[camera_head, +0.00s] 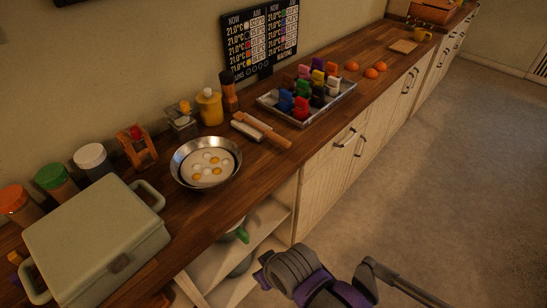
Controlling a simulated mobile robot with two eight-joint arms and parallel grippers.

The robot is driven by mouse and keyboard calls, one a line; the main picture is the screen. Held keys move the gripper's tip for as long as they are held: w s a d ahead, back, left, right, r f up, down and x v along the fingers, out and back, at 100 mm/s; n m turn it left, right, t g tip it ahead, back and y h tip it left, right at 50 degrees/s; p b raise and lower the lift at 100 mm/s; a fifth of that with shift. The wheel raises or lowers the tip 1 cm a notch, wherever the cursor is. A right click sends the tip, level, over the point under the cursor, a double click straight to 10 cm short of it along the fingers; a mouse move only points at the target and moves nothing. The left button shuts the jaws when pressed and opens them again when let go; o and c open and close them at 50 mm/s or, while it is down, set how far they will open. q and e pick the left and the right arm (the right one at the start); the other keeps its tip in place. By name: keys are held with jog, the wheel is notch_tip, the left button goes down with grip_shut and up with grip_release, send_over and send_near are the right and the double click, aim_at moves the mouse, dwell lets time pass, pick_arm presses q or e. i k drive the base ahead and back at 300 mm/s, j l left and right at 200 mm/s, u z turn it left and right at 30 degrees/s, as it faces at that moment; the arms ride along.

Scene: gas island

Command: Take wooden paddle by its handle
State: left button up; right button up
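A long piece with a light wooden handle (277,138) lies on the counter behind and to the right of the frying pan. It looks like the paddle, but its exact shape is too small to tell. A pale flat piece (248,131) lies right beside it, and I cannot tell whether they are joined. The handle end points toward the counter's front edge and looks free. Grey and purple links of one of my arms show at the bottom, in front of the counter and well apart from the handle. No gripper fingertips are visible.
A steel pan (180,180) with several eggs and a pale green box (95,240) stand to the left. A metal tray (345,93) of coloured holders lies to the right. Jars and a yellow pot (209,108) line the wall. Open shelves (265,222) are below; the floor is clear.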

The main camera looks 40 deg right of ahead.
aim_at(240, 116)
jog(key=k+z, duration=0.1)
jog(key=z, duration=1.05)
jog(key=i+l+u, duration=0.05)
